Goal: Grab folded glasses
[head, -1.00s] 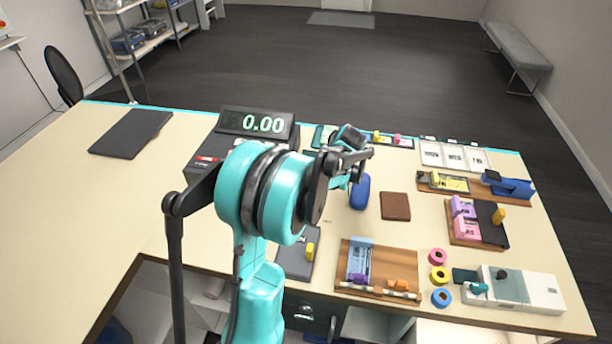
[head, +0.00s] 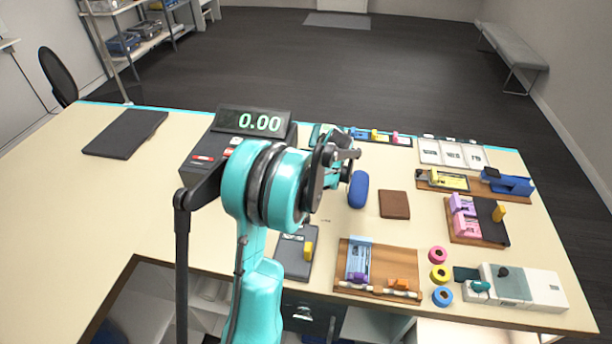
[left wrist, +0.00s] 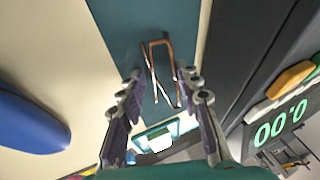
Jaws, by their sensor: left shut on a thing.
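The folded glasses (left wrist: 159,43), with thin copper-brown frames, show in the left wrist view against a dark teal surface (left wrist: 118,22). They lie between the fingertips of my left gripper (left wrist: 160,82), which is shut on them. The far end of the glasses sticks out past the fingertips. In the head view, my left arm covers the glasses and most of the gripper, just right of the scale. My right gripper is in neither view.
A scale (head: 252,122) reading 0.00 stands close beside the arm. A blue case (head: 358,189) and a brown square pad (head: 394,204) lie to its right. Several small trays and tape rolls crowd the right side. The table's left part is mostly clear around a dark flat mat (head: 126,133).

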